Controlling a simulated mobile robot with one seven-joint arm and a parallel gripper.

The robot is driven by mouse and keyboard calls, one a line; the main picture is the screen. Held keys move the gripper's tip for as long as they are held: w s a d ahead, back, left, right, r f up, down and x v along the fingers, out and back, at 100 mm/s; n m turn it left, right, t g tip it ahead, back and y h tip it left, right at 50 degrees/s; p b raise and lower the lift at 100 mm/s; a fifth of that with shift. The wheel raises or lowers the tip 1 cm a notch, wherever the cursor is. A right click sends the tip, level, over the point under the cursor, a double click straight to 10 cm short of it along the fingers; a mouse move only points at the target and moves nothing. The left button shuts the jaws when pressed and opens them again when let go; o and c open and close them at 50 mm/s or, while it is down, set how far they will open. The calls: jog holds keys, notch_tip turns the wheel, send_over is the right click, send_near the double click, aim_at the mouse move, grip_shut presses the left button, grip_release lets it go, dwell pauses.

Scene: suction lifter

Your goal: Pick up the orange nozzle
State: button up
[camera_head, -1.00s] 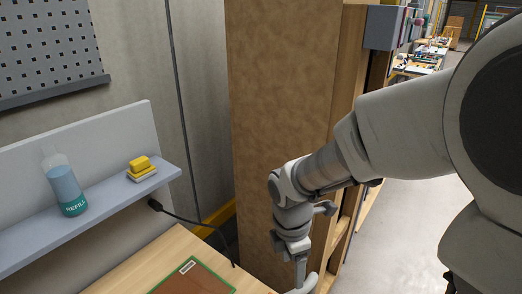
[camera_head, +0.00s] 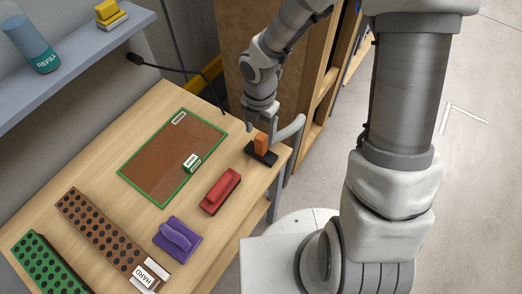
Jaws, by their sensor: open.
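The orange nozzle (camera_head: 261,142) is a small upright orange block. It stands on a black base (camera_head: 262,157) at the right end of the wooden table. My gripper (camera_head: 270,126) points down at the nozzle, with one finger to its left and the other, pale and curved, to its right. The jaws are open. The gripper does not hide the nozzle's front, but I cannot tell exactly how far the fingertips are from it in depth.
A red handled block (camera_head: 220,191) and a purple handled block (camera_head: 177,239) lie nearer on the table (camera_head: 100,175). A green-edged brown mat (camera_head: 158,160) bears a small green-white box (camera_head: 192,163). Brown (camera_head: 100,228) and green (camera_head: 42,266) perforated racks lie at left. A wooden cabinet (camera_head: 312,85) stands behind.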

aim_at(261, 143)
notch_tip(261, 143, down, 7)
jog(key=shift+d+r+b, duration=0.1)
jog(key=shift+r+b, duration=0.1)
jog(key=shift+b, duration=0.6)
grip_shut()
